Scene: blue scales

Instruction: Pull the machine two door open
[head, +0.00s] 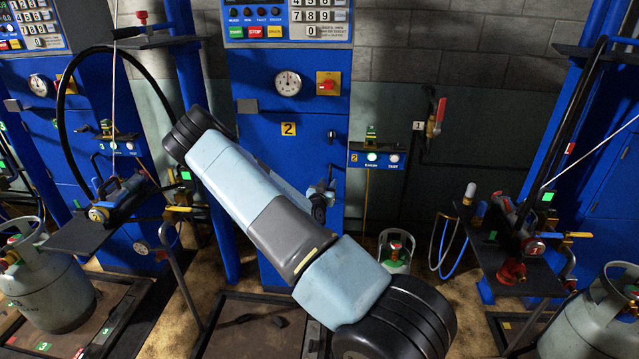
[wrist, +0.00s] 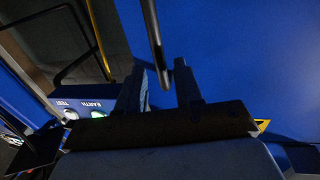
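Machine two (head: 289,129) is the blue cabinet with a yellow "2" label in the middle of the head view. Its blue door front (head: 262,165) appears flush with the cabinet, partly hidden by my arm. In the wrist view the blue surface (wrist: 235,55) fills the right side. A thin metal handle bar (wrist: 153,40) comes down from the top and ends between my fingertips. My gripper (wrist: 158,80) is open, its two fingers on either side of the bar with gaps visible. In the head view my gripper (head: 322,190) is small and partly hidden behind my arm.
A panel with EARTH and TEST lights (head: 377,158) is right of the door. A gas cylinder (head: 397,252) stands on the floor below it. A shelf with valves (head: 507,235) is at the right, and another machine (head: 60,120) at the left.

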